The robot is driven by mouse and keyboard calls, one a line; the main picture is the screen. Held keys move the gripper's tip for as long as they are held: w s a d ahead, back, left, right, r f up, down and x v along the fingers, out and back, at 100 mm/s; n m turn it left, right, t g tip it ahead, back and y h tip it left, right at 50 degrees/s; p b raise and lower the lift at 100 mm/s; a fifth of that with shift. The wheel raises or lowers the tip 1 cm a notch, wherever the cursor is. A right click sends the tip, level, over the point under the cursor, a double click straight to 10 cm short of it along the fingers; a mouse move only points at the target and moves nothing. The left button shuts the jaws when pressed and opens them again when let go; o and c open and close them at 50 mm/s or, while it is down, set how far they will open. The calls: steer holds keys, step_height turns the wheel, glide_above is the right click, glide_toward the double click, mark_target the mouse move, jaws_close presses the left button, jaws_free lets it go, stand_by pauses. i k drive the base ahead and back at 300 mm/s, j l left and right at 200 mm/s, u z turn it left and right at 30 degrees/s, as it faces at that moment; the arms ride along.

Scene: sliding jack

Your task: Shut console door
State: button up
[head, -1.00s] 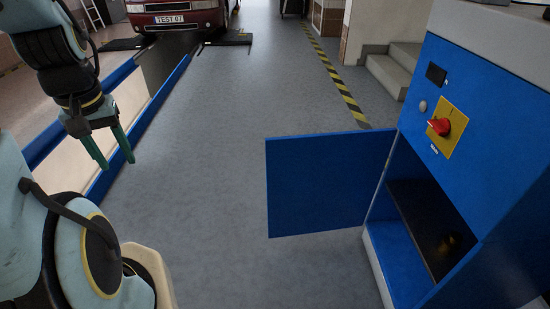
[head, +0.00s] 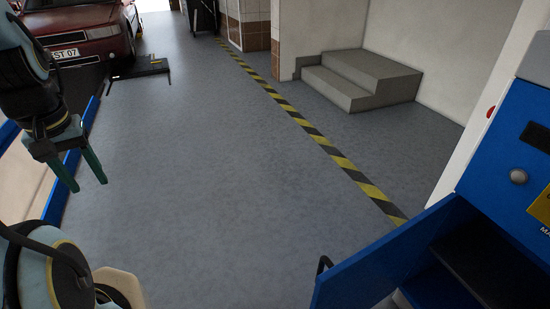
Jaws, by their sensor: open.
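The blue console (head: 508,165) stands at the right edge of the head view, partly cut off by the frame. Its blue door (head: 385,262) stands open at the lower right, swung out from the console, with its lower part cut off by the frame. A dark handle (head: 324,264) shows at the door's outer edge. The dark inside (head: 478,258) of the console shows behind the door. My gripper (head: 88,186) is at the left, its two green fingers apart and empty, pointing down. It is far from the door, with open floor between them.
Grey floor (head: 210,170) fills the middle and is clear. A yellow-black stripe (head: 310,130) crosses it. Concrete steps (head: 360,78) stand by the back wall. A red car (head: 85,30) is at the upper left, with a blue-edged lift rail (head: 60,190) below it.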

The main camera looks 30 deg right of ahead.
mark_target(364, 280)
steer(key=i+l+z, duration=0.1)
steer(key=i+z, duration=0.15)
steer(key=i, duration=0.4)
steer(key=i+z, duration=0.3)
steer(key=i, duration=0.35)
steer(key=i+j+z, duration=0.25)
steer(key=i, duration=0.4)
steer(key=i+z, duration=0.2)
steer(key=i, duration=0.7)
steer(key=i+j+z, duration=0.2)
steer(key=i, duration=0.65)
steer(key=i+z, duration=0.15)
steer(key=z, duration=3.85)
steer(key=u, duration=0.85)
